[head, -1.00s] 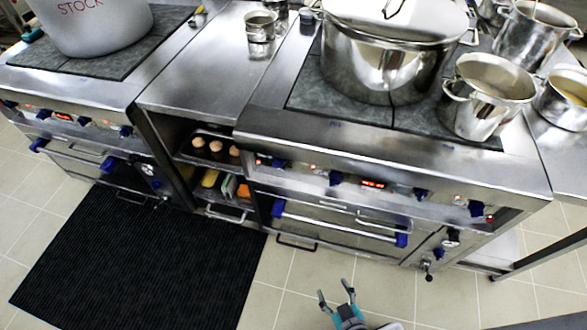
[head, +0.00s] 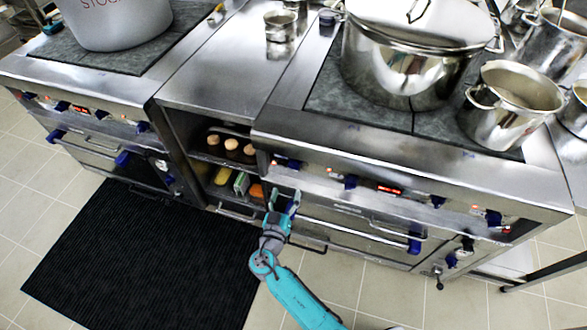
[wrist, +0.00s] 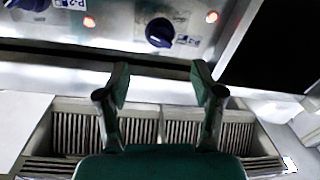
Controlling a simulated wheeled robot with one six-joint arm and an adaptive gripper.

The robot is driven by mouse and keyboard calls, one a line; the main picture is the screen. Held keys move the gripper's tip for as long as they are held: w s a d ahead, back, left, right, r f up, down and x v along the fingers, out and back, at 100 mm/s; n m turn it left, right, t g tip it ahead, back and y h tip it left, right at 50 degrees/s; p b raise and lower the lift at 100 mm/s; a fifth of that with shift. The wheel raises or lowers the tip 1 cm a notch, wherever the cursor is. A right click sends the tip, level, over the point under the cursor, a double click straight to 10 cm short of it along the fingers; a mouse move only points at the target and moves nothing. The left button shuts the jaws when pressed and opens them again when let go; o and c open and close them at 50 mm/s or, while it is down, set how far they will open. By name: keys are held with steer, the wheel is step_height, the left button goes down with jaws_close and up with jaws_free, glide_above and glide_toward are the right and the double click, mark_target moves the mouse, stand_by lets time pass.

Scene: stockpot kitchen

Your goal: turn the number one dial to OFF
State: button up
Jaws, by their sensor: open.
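A row of blue dials runs along the front panel of the right stove. The leftmost dial (head: 287,162) is just above my gripper (head: 283,198), which is in front of the stove's left end. In the wrist view a dark blue dial (wrist: 160,32) shows beyond my open, empty fingers (wrist: 160,85), near the middle of the gap and apart from them. A small label (wrist: 187,40) is beside it, too small to read surely. Another dial (wrist: 28,4) is cut off at the top left, beside a label seeming to read P-2. Which dial is number one is unclear.
A large lidded pot (head: 405,60) and a smaller open pot (head: 510,105) stand on the right stove. A blue-ended oven handle (head: 365,228) crosses below the dials. Shelves (head: 228,165) hold jars on the left. A black mat (head: 140,255) lies on the tiled floor.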

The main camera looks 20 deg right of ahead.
mark_target(294, 167)
steer(key=x, duration=1)
steer(key=shift+w+d, duration=0.2)
steer(key=shift+w, duration=0.15)
steer(key=c, duration=1.1)
